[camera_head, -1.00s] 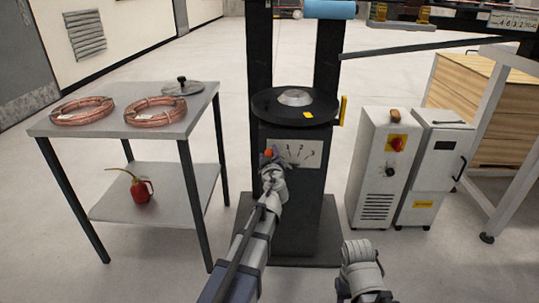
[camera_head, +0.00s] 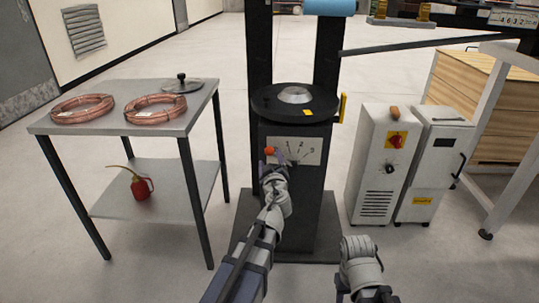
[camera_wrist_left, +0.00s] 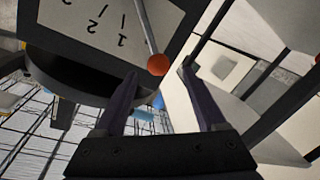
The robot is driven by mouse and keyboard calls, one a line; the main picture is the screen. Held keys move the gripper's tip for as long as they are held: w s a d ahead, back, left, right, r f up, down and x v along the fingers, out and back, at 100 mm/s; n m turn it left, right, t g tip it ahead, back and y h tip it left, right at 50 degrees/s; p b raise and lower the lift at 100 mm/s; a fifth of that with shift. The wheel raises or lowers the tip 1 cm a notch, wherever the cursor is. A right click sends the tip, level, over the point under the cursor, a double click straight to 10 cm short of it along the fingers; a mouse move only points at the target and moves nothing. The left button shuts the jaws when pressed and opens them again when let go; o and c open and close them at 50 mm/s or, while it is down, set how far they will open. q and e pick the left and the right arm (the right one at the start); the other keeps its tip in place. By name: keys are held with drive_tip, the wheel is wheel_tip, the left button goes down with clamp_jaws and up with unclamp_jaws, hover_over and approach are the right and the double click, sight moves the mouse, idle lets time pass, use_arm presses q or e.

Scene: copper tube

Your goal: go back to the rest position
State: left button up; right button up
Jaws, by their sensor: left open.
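My left gripper (camera_head: 277,160) is open and empty in front of the black machine column (camera_head: 292,222). Its fingers are small in the head view. In the left wrist view the two dark fingers (camera_wrist_left: 158,88) stand apart, with the orange-red lever knob (camera_wrist_left: 158,65) just beyond the gap between their tips. In the head view the knob (camera_head: 269,151) is at the left of the numbered plate (camera_head: 309,150), up and left of the fingers. Part of my right arm (camera_head: 362,268) shows at the bottom; its gripper is not visible.
A metal table (camera_head: 160,126) at left holds two copper coils (camera_head: 83,109) and a lid (camera_head: 182,85); a red oil can (camera_head: 141,187) is on its lower shelf. A round black plate (camera_head: 265,101) tops the column. Control cabinets (camera_head: 376,170) stand at right. Floor is free between table and column.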

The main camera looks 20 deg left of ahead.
use_arm(q)
drive_tip(key=shift+s+d, duration=0.25)
drive_tip(key=shift+s, duration=0.35)
